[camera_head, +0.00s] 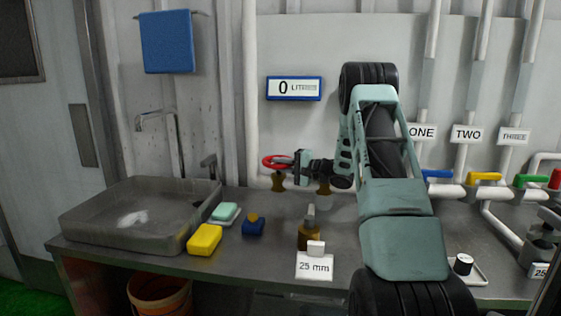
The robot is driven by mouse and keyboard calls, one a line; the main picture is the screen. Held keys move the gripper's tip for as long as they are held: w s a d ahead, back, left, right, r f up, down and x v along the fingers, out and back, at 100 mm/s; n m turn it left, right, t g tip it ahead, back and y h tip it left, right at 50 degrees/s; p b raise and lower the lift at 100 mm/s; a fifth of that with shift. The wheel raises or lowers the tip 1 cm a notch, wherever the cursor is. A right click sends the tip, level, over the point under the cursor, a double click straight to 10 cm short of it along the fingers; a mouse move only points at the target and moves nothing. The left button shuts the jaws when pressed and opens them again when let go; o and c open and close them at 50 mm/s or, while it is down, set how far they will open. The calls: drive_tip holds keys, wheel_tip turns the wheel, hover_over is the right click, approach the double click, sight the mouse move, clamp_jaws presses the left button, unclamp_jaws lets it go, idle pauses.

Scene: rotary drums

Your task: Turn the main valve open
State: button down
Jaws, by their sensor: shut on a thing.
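The main valve shows as a red round handwheel (273,161) on a brass body (278,182), at the lower end of a white vertical pipe behind the counter. My gripper (293,162) reaches in from the right and is shut on the right side of the red wheel's rim. The fingertips are small here and partly merge with the wheel. My arm covers the wall and counter to the right of the valve. A display (293,88) above the valve reads "0 LITRES".
A grey sink (140,222) stands at left, with a yellow sponge (204,240) and soap dish (224,213) beside it. A brown bottle (309,235) and a "25 mm" card (314,266) stand in front. Blue, yellow (484,177), green and red pipe handles are at right.

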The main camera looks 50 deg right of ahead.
drive_tip(key=shift+f, duration=0.1)
drive_tip(key=c, duration=1.4)
unclamp_jaws()
drive_tip(key=shift+o, duration=0.2)
drive_tip(key=b+v, duration=0.2)
drive_tip(key=v, duration=1.5)
drive_tip(key=shift+s+d, duration=0.2)
